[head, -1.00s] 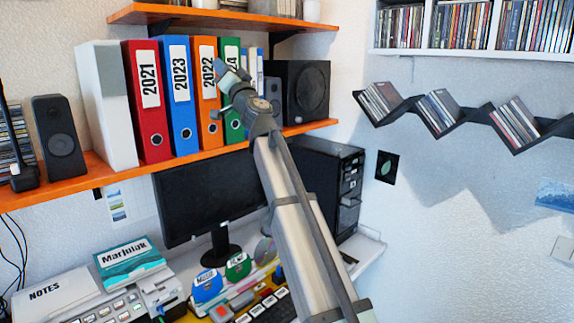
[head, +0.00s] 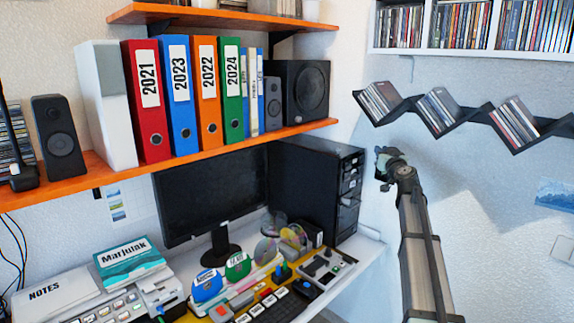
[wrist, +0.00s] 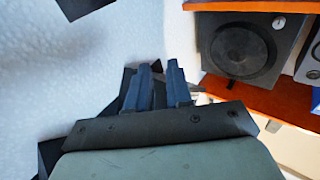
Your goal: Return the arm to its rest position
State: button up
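My gripper (head: 386,160) is in front of the right wall, just right of the black computer tower (head: 348,190) in the head view. My arm reaches up to it from the bottom right.
The orange shelf (head: 60,187) holds several binders and the black speaker (head: 300,92); the speaker also shows in the wrist view (wrist: 245,48). A zigzag disc shelf (head: 475,125) hangs on the right wall above my gripper. The desk (head: 352,262) holds a keyboard and discs.

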jog(key=s+d+f+g+h, duration=0.1)
jog(key=s+d+f+h, duration=0.15)
jog(key=d+f, duration=0.55)
jog(key=s+d+f+g+h, duration=0.1)
jog(key=s+d+f+h, duration=0.15)
jog(key=d, duration=0.95)
notch_tip(320, 180, down, 10)
jog(key=s+d+g, duration=0.2)
jog(key=s+d, duration=0.1)
jog(key=s+a+f+g+y, duration=0.25)
jog(key=s+a+f, duration=0.6)
jog(key=f, duration=0.65)
jog(key=s+a+f+g+y, duration=0.2)
jog(key=s+a+f+g, duration=0.25)
jog(key=a+f, duration=0.8)
jog(key=s+a+f+g+y, duration=0.25)
jog(key=s+a+f, duration=0.55)
jog(key=f, duration=0.8)
jog(key=s+a+f+g, duration=0.2)
jog(key=s+a+f, duration=0.15)
jog(key=s, duration=0.35)
jog(key=s+a+f+g+h, duration=0.1)
jog(key=s+a+f+g, duration=0.1)
jog(key=s+f, duration=0.35)
jog(key=s+a+f+g, duration=0.3)
jog(key=s, duration=0.6)
jog(key=s+a+f+g+h, duration=0.2)
jog(key=s+g, duration=0.3)
jog(key=s, duration=1.8)
jog(key=shift+s, duration=0.3)
